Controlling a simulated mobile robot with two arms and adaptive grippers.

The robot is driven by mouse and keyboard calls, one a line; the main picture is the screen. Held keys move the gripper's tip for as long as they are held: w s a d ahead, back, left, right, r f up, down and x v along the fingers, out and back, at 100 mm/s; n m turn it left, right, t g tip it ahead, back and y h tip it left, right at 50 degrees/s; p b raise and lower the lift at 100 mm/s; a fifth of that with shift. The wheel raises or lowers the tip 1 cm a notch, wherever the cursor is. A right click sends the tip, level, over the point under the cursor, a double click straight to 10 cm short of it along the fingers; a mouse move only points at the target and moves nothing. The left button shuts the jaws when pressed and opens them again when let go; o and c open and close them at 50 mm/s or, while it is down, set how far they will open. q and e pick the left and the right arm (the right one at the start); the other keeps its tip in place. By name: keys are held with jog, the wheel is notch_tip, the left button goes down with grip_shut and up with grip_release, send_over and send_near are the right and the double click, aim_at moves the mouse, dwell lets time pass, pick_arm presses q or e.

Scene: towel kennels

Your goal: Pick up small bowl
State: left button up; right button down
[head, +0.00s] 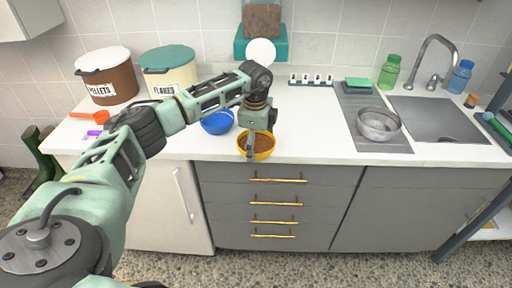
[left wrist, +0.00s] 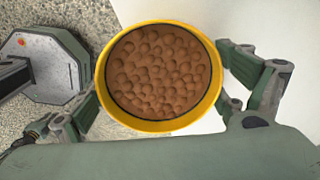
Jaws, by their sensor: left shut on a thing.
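A small yellow bowl (head: 263,153) filled with brown kibble sits at the front edge of the white counter in the head view. My left gripper (head: 255,142) is over it, with a finger at the bowl's left side. In the left wrist view the bowl (left wrist: 106,83) lies between the two fingers of my left gripper (left wrist: 165,90), which is shut on it. The head view does not show clearly whether the bowl is touching the counter. A blue bowl (head: 216,123) stands behind and to the left. My right gripper is not in view.
A brown bin labelled PELLETS (head: 112,85) and a white bin labelled FLAKES (head: 170,80) stand at the back left. A metal bowl (head: 379,123) sits beside the sink (head: 436,125) at right. The counter (head: 315,130) between is clear.

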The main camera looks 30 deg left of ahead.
pick_arm(q)
jog(key=shift+c, duration=1.3)
